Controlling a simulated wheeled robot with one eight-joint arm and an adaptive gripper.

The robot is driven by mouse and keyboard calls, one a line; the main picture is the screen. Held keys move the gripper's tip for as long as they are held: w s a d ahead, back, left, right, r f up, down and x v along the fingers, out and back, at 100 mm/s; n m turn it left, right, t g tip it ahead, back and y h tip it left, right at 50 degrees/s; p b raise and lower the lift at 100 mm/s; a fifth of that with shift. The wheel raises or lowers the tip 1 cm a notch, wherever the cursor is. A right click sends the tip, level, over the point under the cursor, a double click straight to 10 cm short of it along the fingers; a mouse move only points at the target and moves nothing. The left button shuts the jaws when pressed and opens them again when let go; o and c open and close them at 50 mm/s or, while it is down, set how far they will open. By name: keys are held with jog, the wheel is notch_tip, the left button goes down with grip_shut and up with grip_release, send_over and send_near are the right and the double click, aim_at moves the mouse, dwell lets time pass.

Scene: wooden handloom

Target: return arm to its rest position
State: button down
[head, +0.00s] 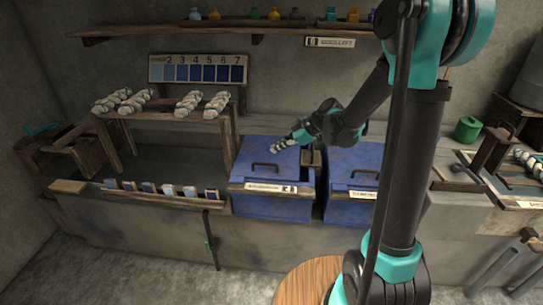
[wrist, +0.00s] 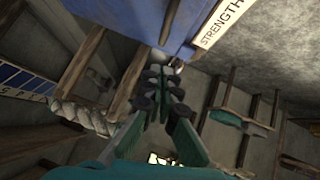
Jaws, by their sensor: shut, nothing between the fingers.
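My gripper (head: 283,144) is at the end of my outstretched arm, over the back of the left blue vat lid (head: 258,163) in the head view. In the wrist view my gripper (wrist: 168,82) shows its two fingers closed together with nothing between them. A blue panel with a "STRENGTH" label (wrist: 215,22) is close beyond the fingertips there. Whether the fingers touch anything is hard to tell.
A second blue vat (head: 352,185) stands to the right, partly behind my arm. White yarn skeins (head: 203,103) lie on a wooden rack at left. A numbered shade chart (head: 198,73) hangs behind. A shelf (head: 230,28) with small bottles runs above. A green pot (head: 467,129) stands at right.

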jog(key=w+v, duration=0.1)
jog(key=v, duration=0.4)
jog(key=s+d+f+m+t+h, duration=0.1)
jog(key=s+d+f+m+h, duration=0.3)
jog(key=s+d+m, duration=0.5)
jog(key=s+d+f+m+h, duration=0.5)
jog(key=s+d+m, duration=0.4)
jog(key=s+d, duration=0.2)
jog(key=s, duration=0.2)
jog(key=shift+s+f+m+t, duration=0.3)
jog(key=shift+s+f+t, duration=0.05)
jog(key=shift+f+t, duration=0.05)
